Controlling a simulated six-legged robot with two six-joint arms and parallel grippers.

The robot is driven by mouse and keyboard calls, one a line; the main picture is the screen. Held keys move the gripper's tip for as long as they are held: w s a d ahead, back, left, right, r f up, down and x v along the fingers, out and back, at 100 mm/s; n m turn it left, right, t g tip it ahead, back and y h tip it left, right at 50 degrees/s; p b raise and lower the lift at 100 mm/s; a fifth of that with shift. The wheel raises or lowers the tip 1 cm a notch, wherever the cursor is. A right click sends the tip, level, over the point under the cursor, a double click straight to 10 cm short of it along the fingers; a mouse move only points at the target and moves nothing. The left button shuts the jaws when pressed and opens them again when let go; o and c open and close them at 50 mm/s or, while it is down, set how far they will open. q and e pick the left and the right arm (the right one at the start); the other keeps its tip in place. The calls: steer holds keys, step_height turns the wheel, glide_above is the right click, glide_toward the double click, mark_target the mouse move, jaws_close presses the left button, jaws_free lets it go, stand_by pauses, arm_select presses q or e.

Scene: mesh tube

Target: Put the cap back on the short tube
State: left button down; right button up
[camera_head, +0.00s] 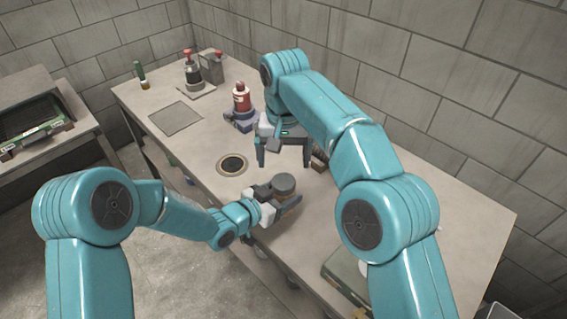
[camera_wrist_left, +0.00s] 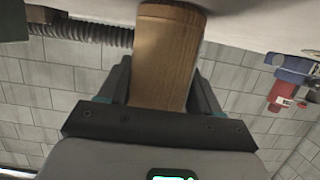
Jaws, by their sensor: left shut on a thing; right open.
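My left gripper (camera_head: 274,192) is shut on a short brown cylinder, which seems to be the short tube. In the head view its round grey top (camera_head: 284,183) shows above the jaws; I cannot tell whether this is a cap or the tube's end. In the left wrist view the brown, wood-like side of the tube (camera_wrist_left: 164,58) stands between the two fingers (camera_wrist_left: 160,90). My right gripper (camera_head: 284,153) points down, open and empty, above the table behind the tube. I cannot make out a separate cap.
A round dark-centred ring (camera_head: 232,165) lies in the table left of the tube. A dark ribbed hose (camera_wrist_left: 85,30) shows in the wrist view. A greenish box (camera_head: 345,273) sits front right.

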arm_select(q)
steer(key=shift+c, duration=0.7)
jaws_free()
steer(key=b+v, duration=0.1)
steer(key=v, duration=1.5)
steer(key=shift+s+a+r, duration=0.15)
steer(key=shift+a, duration=0.05)
